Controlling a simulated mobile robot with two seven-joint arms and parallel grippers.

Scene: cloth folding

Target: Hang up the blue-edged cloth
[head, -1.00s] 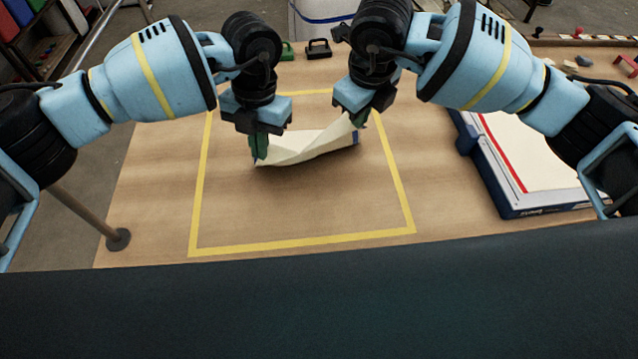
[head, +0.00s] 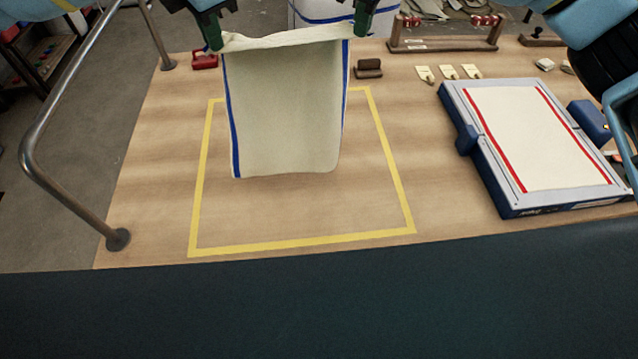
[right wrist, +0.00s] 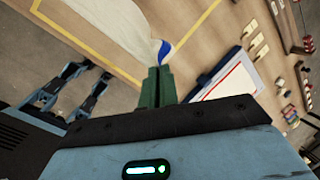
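The blue-edged cloth (head: 285,110) is cream with a blue stripe down each side. It hangs spread out in the head view, above the yellow taped outline on the table. My left gripper (head: 214,42) is shut on its upper left corner. My right gripper (head: 362,28) is shut on its upper right corner. In the right wrist view the green fingers (right wrist: 157,85) are together at the cloth's blue-edged corner (right wrist: 160,50). The upper parts of both grippers are cut off by the top of the head view.
A metal rail (head: 38,150) stands along the table's left side. A blue-grey board (head: 500,185) with a red-edged cloth (head: 530,135) lies at the right. Small blocks and a wooden rack (head: 445,45) are at the back. The front of the taped area (head: 300,243) is clear.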

